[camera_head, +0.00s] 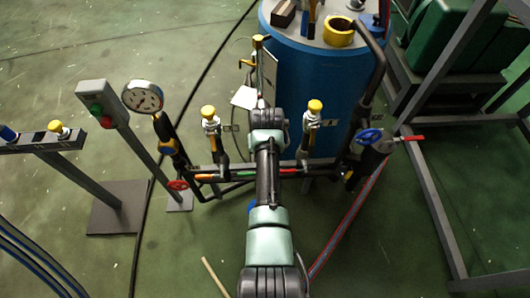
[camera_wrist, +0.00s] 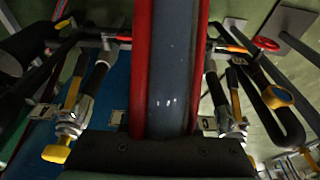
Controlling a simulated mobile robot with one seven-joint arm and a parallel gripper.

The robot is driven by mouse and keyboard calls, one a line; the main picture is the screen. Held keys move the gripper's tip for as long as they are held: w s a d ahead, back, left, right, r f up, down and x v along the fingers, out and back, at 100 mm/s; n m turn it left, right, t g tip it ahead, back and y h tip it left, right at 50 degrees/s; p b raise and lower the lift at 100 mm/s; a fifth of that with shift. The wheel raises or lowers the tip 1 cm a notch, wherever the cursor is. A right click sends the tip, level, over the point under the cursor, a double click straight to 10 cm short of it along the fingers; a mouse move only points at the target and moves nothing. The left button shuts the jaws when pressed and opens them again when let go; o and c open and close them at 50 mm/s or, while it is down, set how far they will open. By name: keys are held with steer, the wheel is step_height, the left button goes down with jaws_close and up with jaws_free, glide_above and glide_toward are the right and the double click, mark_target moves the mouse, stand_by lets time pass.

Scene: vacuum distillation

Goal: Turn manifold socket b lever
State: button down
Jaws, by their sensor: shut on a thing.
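The manifold (camera_head: 240,172) is a dark horizontal pipe with upright sockets topped by yellow knobs. One socket (camera_head: 208,112) stands left of my arm and another (camera_head: 315,106) stands right of it. Both flank my gripper in the wrist view, on the right (camera_wrist: 240,125) and left (camera_wrist: 68,128). My gripper (camera_head: 266,118) is over the middle of the manifold, between these two sockets.
A blue drum (camera_head: 310,95) stands behind the manifold with tape and tools on top. A pressure gauge (camera_head: 142,97) and a switch post (camera_head: 103,103) are at left. A red handwheel (camera_head: 177,184) and a blue-handled valve (camera_head: 370,136) flank the pipe. Hoses cross the floor.

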stand_by(0.3)
steer(key=c, duration=0.7)
jaws_free()
steer(key=p+v, duration=0.3)
steer(key=v, duration=1)
